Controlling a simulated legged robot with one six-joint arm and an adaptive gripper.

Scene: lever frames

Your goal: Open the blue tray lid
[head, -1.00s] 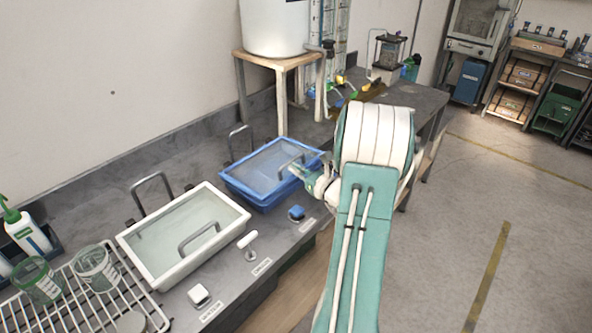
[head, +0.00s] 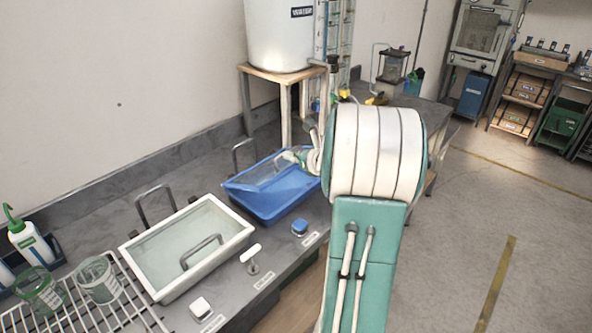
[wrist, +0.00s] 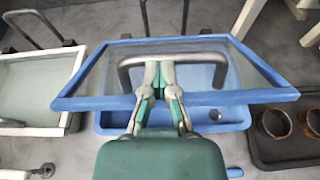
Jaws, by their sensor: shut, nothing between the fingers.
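The blue tray (head: 272,211) sits on the grey bench. Its lid, a clear panel in a blue frame (wrist: 205,98), is raised and tilted above the tray, whose blue interior shows below it. The lid's grey bar handle (wrist: 200,58) is in the wrist view. My gripper (wrist: 160,72) is shut with its fingertips at the left part of this handle; nothing shows between the fingers. Whether they hook under the handle or only touch it is unclear. In the head view my gripper (head: 290,157) is at the lid, partly hidden by my arm.
A white tray (head: 140,250) with a handled lid stands left of the blue one. A blue-topped knob (head: 300,227) and a white T-handle (head: 251,255) are along the bench front. A wooden stand (head: 287,85) bears a white tank behind. A dark tray with brown jars (wrist: 285,152) is at right.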

